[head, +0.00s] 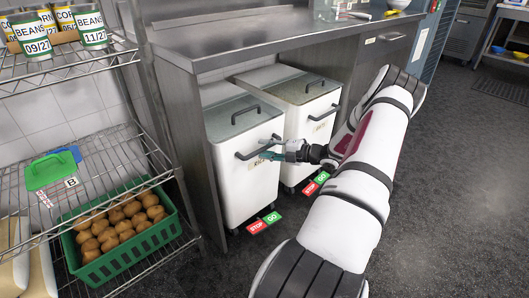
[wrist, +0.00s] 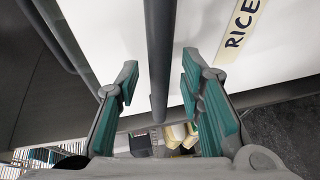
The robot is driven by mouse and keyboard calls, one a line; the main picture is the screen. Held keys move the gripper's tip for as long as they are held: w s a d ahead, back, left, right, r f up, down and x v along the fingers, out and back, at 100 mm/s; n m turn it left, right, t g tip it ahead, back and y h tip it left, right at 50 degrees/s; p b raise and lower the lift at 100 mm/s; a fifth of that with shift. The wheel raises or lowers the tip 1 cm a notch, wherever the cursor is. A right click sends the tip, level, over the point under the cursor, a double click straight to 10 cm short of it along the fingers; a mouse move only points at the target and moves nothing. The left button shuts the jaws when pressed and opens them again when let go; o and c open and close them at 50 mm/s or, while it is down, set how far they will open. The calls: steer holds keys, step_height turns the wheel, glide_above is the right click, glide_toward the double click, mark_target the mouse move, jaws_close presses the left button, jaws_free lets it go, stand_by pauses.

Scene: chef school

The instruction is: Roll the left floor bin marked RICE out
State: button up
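The left floor bin (head: 243,192) is white with a grey lid and stands under the steel counter, left of a similar white bin (head: 318,128). Its dark front handle (head: 245,152) is a bar near the top of the front. The label reads RICE (wrist: 238,28) in the wrist view; in the head view my gripper partly hides it. My gripper (head: 268,151) is at the right part of this handle. In the wrist view its teal-padded fingers (wrist: 162,90) are spread, with the handle bar (wrist: 160,50) between them and a gap on both sides.
Red STOP and green GO floor tags (head: 265,223) lie before the left bin, with another pair (head: 316,184) before the right one. A wire rack (head: 140,166) with a green potato crate (head: 130,257) stands close at left. The dark floor (head: 450,200) is clear at right.

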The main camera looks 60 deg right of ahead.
steer(key=shift+w, duration=0.45)
jaws_close()
steer(key=shift+a, duration=0.1)
